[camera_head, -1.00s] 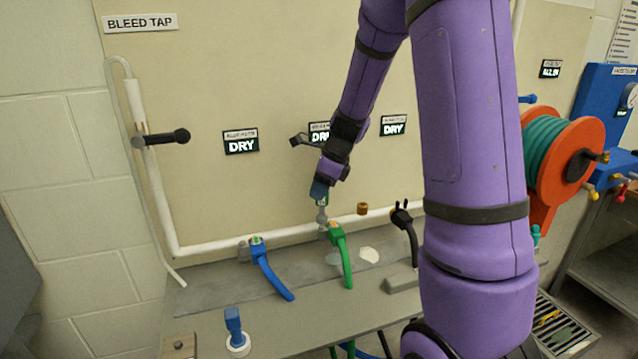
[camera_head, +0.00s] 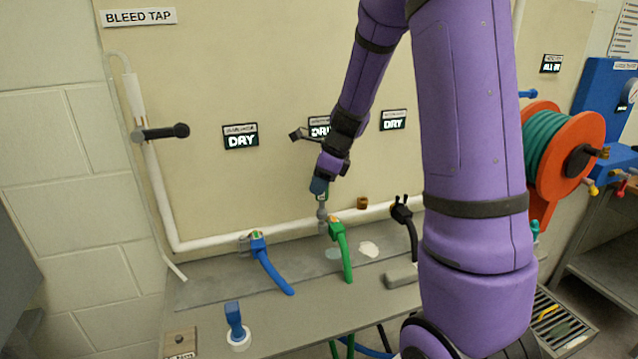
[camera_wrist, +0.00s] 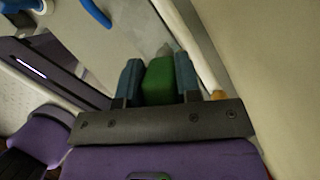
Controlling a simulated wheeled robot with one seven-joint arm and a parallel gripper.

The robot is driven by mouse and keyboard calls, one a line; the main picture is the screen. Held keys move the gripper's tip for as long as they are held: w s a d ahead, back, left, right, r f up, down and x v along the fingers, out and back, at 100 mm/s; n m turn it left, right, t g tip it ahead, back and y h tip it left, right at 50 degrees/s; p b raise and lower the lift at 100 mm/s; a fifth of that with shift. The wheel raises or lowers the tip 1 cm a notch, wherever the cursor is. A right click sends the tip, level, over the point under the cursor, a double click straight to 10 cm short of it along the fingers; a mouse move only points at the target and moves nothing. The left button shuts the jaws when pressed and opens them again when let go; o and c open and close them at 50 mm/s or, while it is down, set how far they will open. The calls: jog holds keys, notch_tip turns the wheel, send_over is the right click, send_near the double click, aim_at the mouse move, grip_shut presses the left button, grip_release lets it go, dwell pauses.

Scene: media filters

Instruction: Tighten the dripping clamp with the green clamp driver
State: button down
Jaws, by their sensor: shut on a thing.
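My gripper (camera_head: 320,186) is shut on the green clamp driver, whose green handle (camera_wrist: 158,80) shows between the two blue-grey fingers in the wrist view. In the head view its grey lower end (camera_head: 322,213) points down at the middle clamp, beside the green hose (camera_head: 341,250) on the white pipe. Whether the tip touches the clamp is too small to tell. The middle display (camera_head: 319,130) is partly hidden by my wrist. The left display (camera_head: 241,140) and right display (camera_head: 393,120) read DRY.
A tap lever (camera_head: 165,132) sticks out at left. An orange hose reel (camera_head: 565,150) stands right.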

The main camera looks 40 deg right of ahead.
jog(key=shift+f, duration=1.1)
dwell(0.3)
jog(key=shift+d+m+t+h, duration=0.1)
jog(key=shift+m+t+h, duration=0.25)
jog(key=shift+m, duration=0.85)
jog(key=shift+m+t+h, duration=0.25)
jog(key=shift+m+h, duration=0.1)
jog(key=shift+m, duration=0.65)
jog(key=shift+w+r, duration=0.1)
jog(key=shift+r, duration=1.45)
jog(key=shift+r, duration=1.95)
